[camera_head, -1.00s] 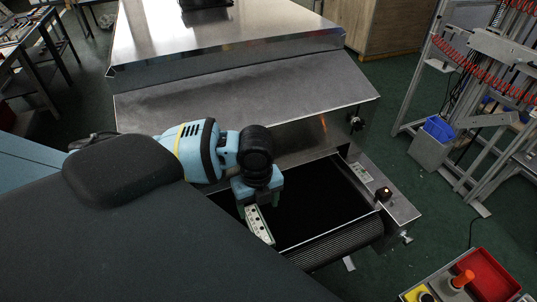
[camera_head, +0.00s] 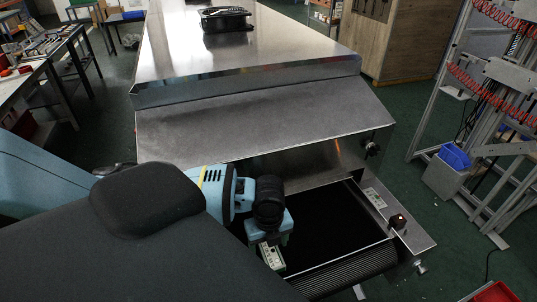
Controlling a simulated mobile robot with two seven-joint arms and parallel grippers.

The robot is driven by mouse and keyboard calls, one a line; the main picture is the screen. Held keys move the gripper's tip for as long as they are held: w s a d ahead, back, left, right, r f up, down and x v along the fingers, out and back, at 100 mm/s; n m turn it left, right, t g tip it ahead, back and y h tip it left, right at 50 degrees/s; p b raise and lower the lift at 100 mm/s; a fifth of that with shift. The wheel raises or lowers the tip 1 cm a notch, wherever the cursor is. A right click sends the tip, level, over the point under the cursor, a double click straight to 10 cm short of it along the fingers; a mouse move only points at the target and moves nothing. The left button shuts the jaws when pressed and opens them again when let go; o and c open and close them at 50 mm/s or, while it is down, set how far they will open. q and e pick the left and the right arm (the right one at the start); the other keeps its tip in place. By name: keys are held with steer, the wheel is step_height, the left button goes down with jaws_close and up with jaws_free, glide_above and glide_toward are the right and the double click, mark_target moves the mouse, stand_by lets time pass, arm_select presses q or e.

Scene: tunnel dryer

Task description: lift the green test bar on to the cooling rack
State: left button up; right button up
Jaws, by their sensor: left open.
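My left gripper (camera_head: 270,243) points down over the near left edge of the dryer's open mouth. It is open. A pale strip with dark dots and greenish edges (camera_head: 272,258) shows just below the jaws. I cannot tell whether it is part of the dryer's edge or a loose piece, nor whether it touches the gripper. I cannot make out the green test bar clearly; my left arm hides much of the near left area. No cooling rack is recognisable. My right gripper is not in view.
The dryer's metal hood (camera_head: 265,115) rises behind the gripper, with a black tray (camera_head: 226,19) on top. The dark belt (camera_head: 330,235) lies bare to the right. A metal frame with red hoses (camera_head: 490,120) and a blue bin (camera_head: 455,156) stand at the right.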

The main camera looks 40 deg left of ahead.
arm_select(q)
steer(key=shift+f, duration=0.3)
steer(key=shift+c, duration=0.4)
steer(key=c, duration=1.1)
step_height(320, 180, up, 10)
steer(key=shift+r, duration=0.1)
steer(key=shift+c, duration=0.2)
